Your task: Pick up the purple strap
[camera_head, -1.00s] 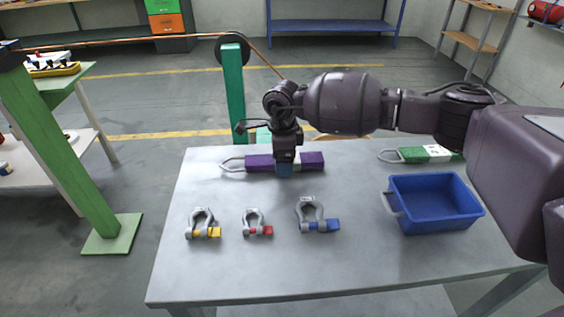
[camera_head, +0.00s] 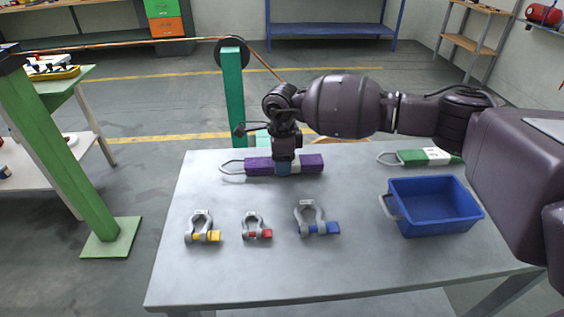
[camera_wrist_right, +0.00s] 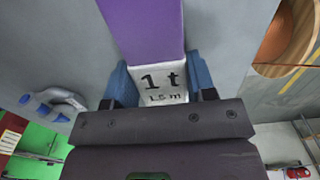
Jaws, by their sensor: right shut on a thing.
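The purple strap (camera_head: 310,163) lies across the back of the grey table, with a grey loop at its left end. My right gripper (camera_head: 284,168) comes down from above and is shut on the middle of the strap. In the right wrist view, the blue fingertips (camera_wrist_right: 157,84) sit on both sides of the strap's white label, marked "1t", and the purple strap (camera_wrist_right: 145,28) runs on beyond it. I cannot tell any gap between strap and table. My left gripper is not in view.
On the table (camera_head: 250,275) stand a yellow-pin shackle (camera_head: 202,228), a red-pin shackle (camera_head: 256,226) and a blue-pin shackle (camera_head: 316,219). A blue bin (camera_head: 436,207) is at the right, with a green strap (camera_head: 412,157) behind it. A green post (camera_head: 233,95) rises behind the table.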

